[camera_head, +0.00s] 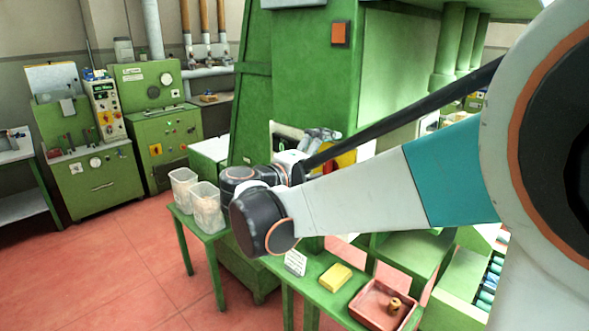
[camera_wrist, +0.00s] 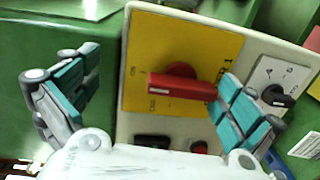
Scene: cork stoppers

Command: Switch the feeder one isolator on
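The isolator is a red rotary handle (camera_wrist: 185,88) on a yellow plate (camera_wrist: 150,45), fixed to a pale panel box (camera_wrist: 124,122). The handle lies nearly level across the plate in the wrist view. The plate's lettering is partly readable, with a "1" near the right finger. My gripper (camera_wrist: 160,72) is open and empty. Its left finger is left of the box, and its right finger is in front of the plate's right edge, close to the handle's end. Contact cannot be told. In the head view my gripper (camera_head: 320,137) is at the green machine, partly hidden by my arm.
A smaller black selector knob (camera_wrist: 277,96) is right of the right finger. A black part (camera_wrist: 152,141) and a red button (camera_wrist: 199,147) are below the handle. In the head view, clear bins (camera_head: 207,207), a yellow block (camera_head: 336,277) and a red tray (camera_head: 369,310) stand on green tables.

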